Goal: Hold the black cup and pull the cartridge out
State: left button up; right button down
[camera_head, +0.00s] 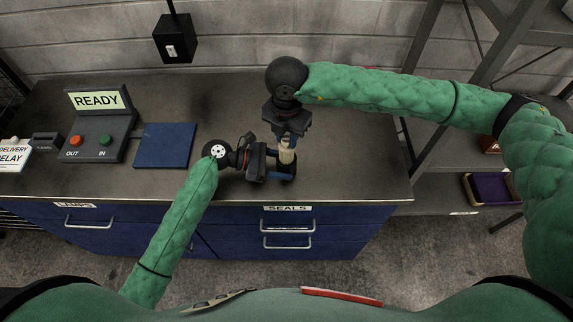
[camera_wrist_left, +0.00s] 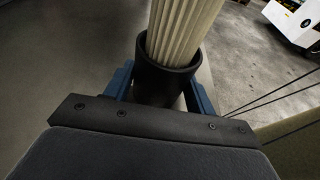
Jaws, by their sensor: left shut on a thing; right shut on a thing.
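The cartridge (camera_head: 287,156) is a pale, pleated cylinder. In the left wrist view the cartridge (camera_wrist_left: 183,30) stands in the mouth of the black cup (camera_wrist_left: 160,82), its lower end hidden inside. My left gripper (camera_head: 284,172) is shut on the cup from the left, with blue fingers on both sides of it. My right gripper (camera_head: 290,138) comes from above and is shut on the upper part of the cartridge. The cartridge's top is hidden by the right gripper in the head view.
The grey worktop (camera_head: 345,165) is clear to the right. A wall box (camera_head: 175,40) hangs behind. Drawers (camera_head: 288,240) lie below the front edge.

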jog(key=shift+r, duration=1.9)
pick_arm(q)
jog(key=o, duration=0.8)
jog(key=shift+o, duration=0.2)
jog(key=v, duration=1.2)
pick_arm(e)
jog(key=shift+s, duration=0.1)
